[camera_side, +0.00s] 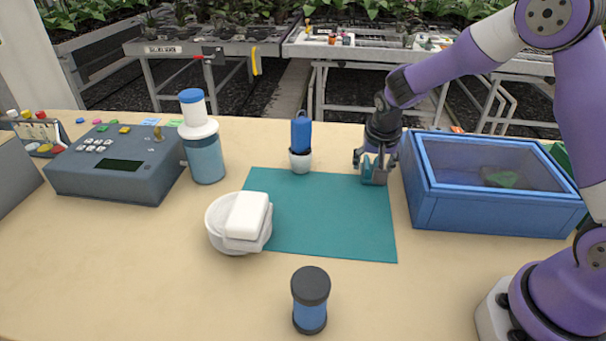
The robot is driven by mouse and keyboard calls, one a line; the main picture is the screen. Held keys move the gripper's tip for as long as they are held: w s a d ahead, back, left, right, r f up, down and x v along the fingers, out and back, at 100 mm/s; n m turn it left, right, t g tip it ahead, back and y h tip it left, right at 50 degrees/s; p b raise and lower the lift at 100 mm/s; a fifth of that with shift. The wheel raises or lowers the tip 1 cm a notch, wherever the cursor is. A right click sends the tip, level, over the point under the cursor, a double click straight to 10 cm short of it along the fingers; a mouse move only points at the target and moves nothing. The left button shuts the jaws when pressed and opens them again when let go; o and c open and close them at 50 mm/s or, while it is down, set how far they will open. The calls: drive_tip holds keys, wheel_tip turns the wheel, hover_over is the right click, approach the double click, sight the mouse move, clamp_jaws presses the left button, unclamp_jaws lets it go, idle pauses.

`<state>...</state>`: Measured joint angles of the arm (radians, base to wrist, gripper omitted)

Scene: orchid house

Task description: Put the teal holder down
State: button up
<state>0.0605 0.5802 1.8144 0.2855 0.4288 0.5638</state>
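The teal holder (374,177) is a small teal piece at the back right corner of the teal mat (325,220). My gripper (376,163) points down directly over it, with a finger on each side of its upper part. The fingers look closed around the holder. The holder's underside is at or very near the mat; I cannot tell whether it touches. Its upper part is partly hidden by the fingers.
A blue box (490,215) with a clear lid stands close right of my gripper. A blue-topped white item (301,145) stands behind the mat. A white bowl (222,238) holding a white block (247,216) overlaps the mat's left edge. A dark-capped blue jar (310,300) stands in front.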

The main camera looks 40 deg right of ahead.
drive_tip(key=s+v, duration=0.1)
drive_tip(key=v, duration=1.3)
drive_tip(key=s+a+r+n+t+y, duration=0.1)
drive_tip(key=s+a+n, duration=0.1)
drive_tip(key=s+n, duration=0.2)
drive_tip(key=s+a+r+n+t+y, duration=0.1)
drive_tip(key=s+a+r+n+y, duration=0.1)
drive_tip(key=s+n, duration=0.3)
drive_tip(key=s+a, duration=0.1)
drive_tip(key=s, duration=0.3)
drive_tip(key=shift+s, duration=0.25)
